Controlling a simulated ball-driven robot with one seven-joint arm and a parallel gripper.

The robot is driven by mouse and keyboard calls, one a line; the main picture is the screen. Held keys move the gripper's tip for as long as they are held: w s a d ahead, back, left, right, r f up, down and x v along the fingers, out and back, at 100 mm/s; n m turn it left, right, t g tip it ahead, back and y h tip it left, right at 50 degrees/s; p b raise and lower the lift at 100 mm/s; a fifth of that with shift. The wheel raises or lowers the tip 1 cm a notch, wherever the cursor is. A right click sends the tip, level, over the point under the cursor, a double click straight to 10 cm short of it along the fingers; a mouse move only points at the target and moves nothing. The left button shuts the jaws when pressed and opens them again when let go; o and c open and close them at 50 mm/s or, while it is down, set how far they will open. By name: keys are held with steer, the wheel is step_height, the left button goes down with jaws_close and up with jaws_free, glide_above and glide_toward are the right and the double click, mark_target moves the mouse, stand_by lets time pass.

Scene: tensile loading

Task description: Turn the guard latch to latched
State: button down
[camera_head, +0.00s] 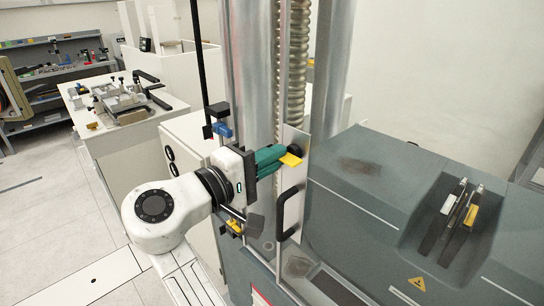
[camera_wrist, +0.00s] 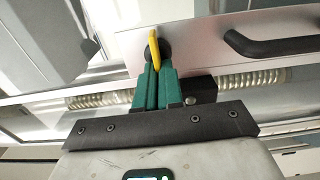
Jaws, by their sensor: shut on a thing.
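The guard latch is a yellow lever (camera_head: 291,159) on a round black knob (camera_head: 296,150), mounted on a pale upright guard panel (camera_head: 292,184). In the wrist view the yellow lever (camera_wrist: 154,46) stands nearly upright in the picture at the fingertips. My gripper (camera_head: 279,156) has green fingers and reaches the latch from the left. In the wrist view the gripper (camera_wrist: 155,66) is shut with its tips around the lower part of the lever. The exact contact between the fingers is partly hidden.
A black handle (camera_head: 287,213) sticks out from the panel below the latch, close to my gripper. A ribbed screw column (camera_head: 296,60) rises behind. A grey machine housing (camera_head: 365,200) with tools in a recess fills the right. A cluttered bench (camera_head: 120,122) stands at left.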

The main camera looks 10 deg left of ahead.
steer(key=c, duration=1.3)
jaws_free()
steer(key=shift+a, duration=0.1)
steer(key=b+v, duration=0.3)
steer(key=v, duration=0.7)
steer(key=shift+s+a+b, duration=0.25)
steer(key=shift+b, duration=0.1)
